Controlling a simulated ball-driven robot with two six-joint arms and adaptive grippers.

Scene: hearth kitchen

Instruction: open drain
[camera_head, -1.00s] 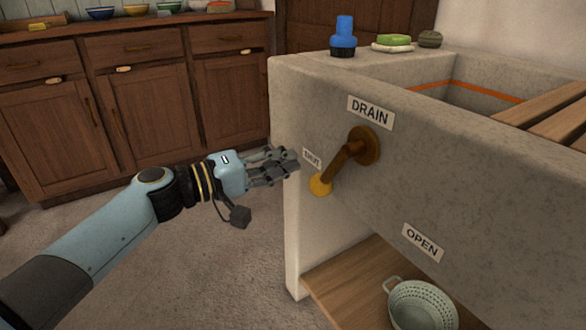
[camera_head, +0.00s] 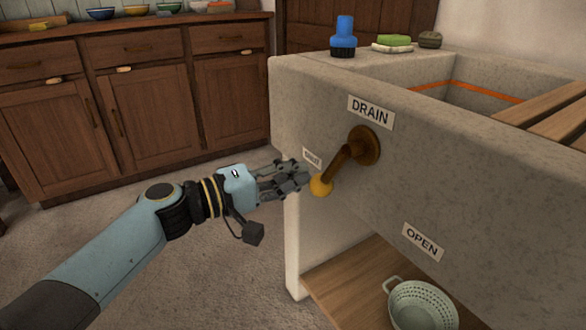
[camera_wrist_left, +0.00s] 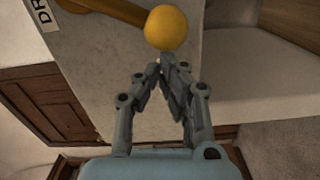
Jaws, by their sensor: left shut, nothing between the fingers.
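The drain lever (camera_head: 340,167) is a brown handle on the front of the grey stone sink (camera_head: 470,195). It points down and left from its round pivot, beside the SHUT label (camera_head: 312,158). Its yellow ball knob (camera_head: 321,186) is at the lower left end. My left gripper (camera_head: 303,183) is shut and empty, with its fingertips right beside the knob. In the left wrist view the knob (camera_wrist_left: 166,27) is just beyond the closed fingertips (camera_wrist_left: 165,62); I cannot tell whether they touch. The OPEN label (camera_head: 422,243) is lower right on the sink front. My right gripper is not in view.
A blue bottle (camera_head: 343,36) and a green sponge (camera_head: 394,40) on a dish stand on the sink rim. A pale colander (camera_head: 423,306) rests on the wooden shelf (camera_head: 345,278) below. Wooden cabinets (camera_head: 150,105) line the back. The space below the lever is clear.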

